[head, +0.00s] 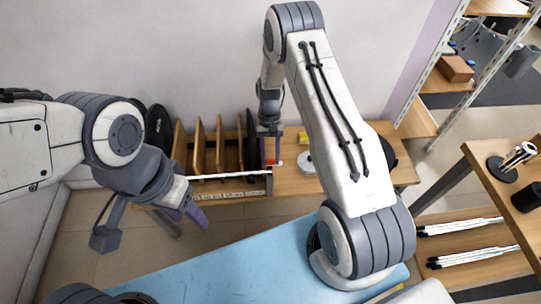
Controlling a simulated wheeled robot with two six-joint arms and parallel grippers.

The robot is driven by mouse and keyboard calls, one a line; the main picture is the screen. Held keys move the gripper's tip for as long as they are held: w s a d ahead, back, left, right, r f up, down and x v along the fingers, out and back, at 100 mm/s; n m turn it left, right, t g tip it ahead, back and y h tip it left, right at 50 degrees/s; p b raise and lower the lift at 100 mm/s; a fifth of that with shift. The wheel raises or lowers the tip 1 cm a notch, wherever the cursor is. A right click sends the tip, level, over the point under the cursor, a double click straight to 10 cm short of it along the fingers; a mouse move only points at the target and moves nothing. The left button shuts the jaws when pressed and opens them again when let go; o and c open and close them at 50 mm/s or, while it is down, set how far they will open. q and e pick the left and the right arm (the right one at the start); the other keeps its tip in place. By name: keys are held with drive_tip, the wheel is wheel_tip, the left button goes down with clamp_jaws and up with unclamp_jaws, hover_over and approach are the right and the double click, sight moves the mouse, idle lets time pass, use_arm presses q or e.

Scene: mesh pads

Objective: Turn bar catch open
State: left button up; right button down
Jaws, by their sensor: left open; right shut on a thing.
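The bar catch is a thin white bar (230,176) lying roughly level across the front of a wooden rack, in the middle of the head view. A small orange-red piece (271,157) shows at its right end. My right gripper (270,148) reaches down from above at that end and is shut on the bar catch; its fingers hide most of the contact. My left gripper (150,228) is open and empty, its fingers spread wide, in front of the rack at lower left and apart from the bar.
The rack (199,150) has several upright wooden dividers and stands on a wooden table (295,183). A round pale object (306,163) lies right of my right gripper. A blue surface (220,265) is in front. Wooden shelves (480,253) stand at right.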

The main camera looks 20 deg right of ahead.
drive_tip(key=shift+n, duration=0.4)
drive_tip(key=shift+c, duration=2.2)
unclamp_jaws()
drive_tip(key=v, duration=1)
drive_tip(key=shift+w+r, duration=0.15)
drive_tip(key=shift+r, duration=0.1)
drive_tip(key=shift+a, duration=0.1)
